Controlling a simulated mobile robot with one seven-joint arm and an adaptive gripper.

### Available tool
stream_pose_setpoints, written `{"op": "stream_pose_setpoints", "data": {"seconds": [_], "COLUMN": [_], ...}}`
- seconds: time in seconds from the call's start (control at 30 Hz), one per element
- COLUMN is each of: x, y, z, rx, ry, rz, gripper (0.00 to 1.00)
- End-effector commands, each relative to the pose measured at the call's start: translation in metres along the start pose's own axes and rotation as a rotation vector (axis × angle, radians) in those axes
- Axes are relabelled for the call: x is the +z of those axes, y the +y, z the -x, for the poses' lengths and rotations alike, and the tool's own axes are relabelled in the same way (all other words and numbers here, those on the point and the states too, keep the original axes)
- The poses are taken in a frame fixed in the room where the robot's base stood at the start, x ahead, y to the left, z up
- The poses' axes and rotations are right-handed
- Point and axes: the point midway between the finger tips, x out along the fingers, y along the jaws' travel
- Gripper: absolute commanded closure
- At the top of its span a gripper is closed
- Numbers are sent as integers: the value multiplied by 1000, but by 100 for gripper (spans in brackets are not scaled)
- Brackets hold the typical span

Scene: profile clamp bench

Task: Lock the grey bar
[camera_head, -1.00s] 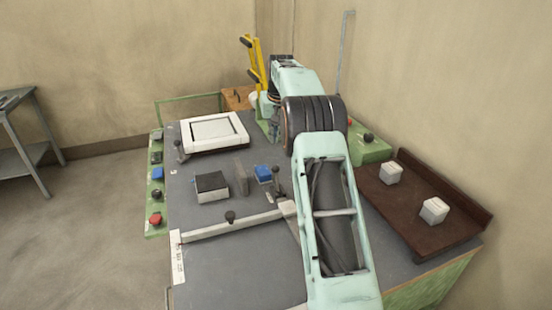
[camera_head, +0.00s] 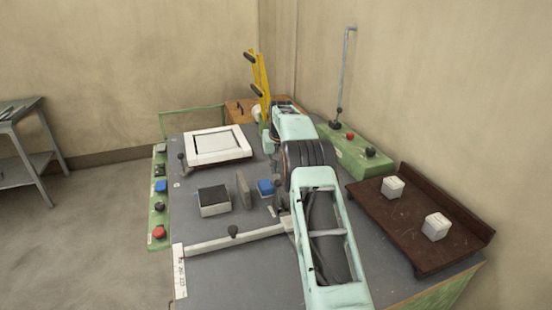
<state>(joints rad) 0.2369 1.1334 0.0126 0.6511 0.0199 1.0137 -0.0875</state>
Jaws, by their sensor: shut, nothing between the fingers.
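A long light grey bar (camera_head: 205,244) lies across the front of the dark bench top, its right end passing behind my arm. A black knob (camera_head: 233,232) stands on it near the middle. A smaller dark-knobbed part (camera_head: 283,205) shows at the edge of my arm, near the bar's right end, partly hidden. An upright grey plate (camera_head: 243,190) stands behind the bar.
A white framed tray (camera_head: 217,145) is farther back. A brown tray (camera_head: 405,220) with two white blocks is at right.

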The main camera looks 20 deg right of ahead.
Motion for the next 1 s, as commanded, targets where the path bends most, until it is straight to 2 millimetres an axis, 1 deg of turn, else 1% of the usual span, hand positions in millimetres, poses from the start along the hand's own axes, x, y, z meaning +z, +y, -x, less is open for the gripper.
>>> {"op": "stream_pose_setpoints", "data": {"seconds": [0.03,0.07,0.13,0.6,0.77,1.0], "x": [1,1,6,33,37,38], "y": [0,0,0,0,0,0], "z": [-7,-3,-1,8,8,9], "rx": [0,0,0,0,0,0], "ry": [-2,1,0,0,-1,0], "rz": [0,0,0,0,0,0], "gripper": [100,100,100,100,100,100]}}
